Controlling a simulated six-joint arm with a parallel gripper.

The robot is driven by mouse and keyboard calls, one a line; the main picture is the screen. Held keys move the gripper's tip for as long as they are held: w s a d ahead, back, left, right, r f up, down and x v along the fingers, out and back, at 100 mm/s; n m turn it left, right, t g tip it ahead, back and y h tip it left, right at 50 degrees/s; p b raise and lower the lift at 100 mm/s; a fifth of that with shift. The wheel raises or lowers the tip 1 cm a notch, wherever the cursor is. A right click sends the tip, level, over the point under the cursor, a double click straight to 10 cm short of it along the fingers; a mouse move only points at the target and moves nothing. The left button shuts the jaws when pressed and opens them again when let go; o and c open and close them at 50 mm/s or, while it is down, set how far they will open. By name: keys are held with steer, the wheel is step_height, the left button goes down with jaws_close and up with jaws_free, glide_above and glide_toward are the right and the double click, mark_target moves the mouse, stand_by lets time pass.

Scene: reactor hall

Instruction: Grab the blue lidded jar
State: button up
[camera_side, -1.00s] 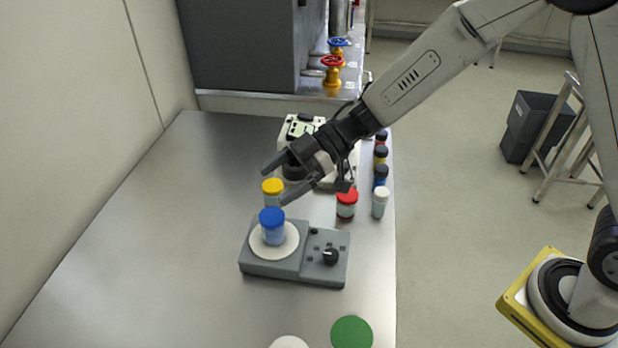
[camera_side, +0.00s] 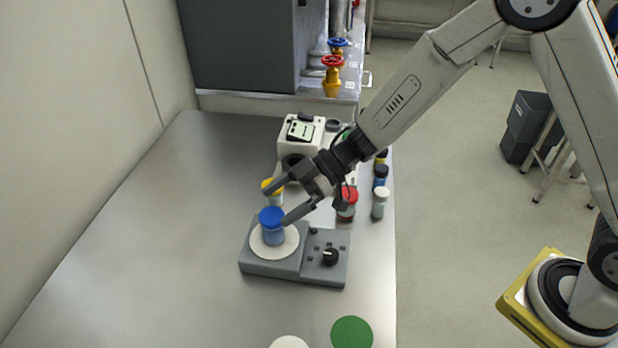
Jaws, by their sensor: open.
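The blue lidded jar (camera_side: 272,228) stands upright on the round white plate (camera_side: 285,247) of a grey device (camera_side: 272,267) with a black knob. My gripper (camera_side: 275,207) is open. Its two fingers point down and left, with the tips close to the jar's lid, one behind it and one at its right. I cannot tell whether either fingertip touches the jar. Nothing is between the fingers that I can make out as held.
A yellow-lidded jar (camera_side: 272,190) stands just behind the blue one, partly covered by a finger. A red-lidded jar (camera_side: 346,208) and a white-lidded jar (camera_side: 380,203) stand to the right. A white instrument (camera_side: 296,138) is behind. The left table is clear.

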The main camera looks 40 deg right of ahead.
mark_target(271, 215)
steer(key=shift+a+f, duration=0.35)
steer(key=shift+f, duration=0.25)
steer(key=shift+a+f, duration=0.35)
steer(key=shift+f, duration=0.25)
steer(key=shift+x, duration=0.8)
steer(key=shift+w, duration=0.1)
steer(key=shift+c, duration=0.2)
jaws_close()
steer(key=shift+r, duration=0.15)
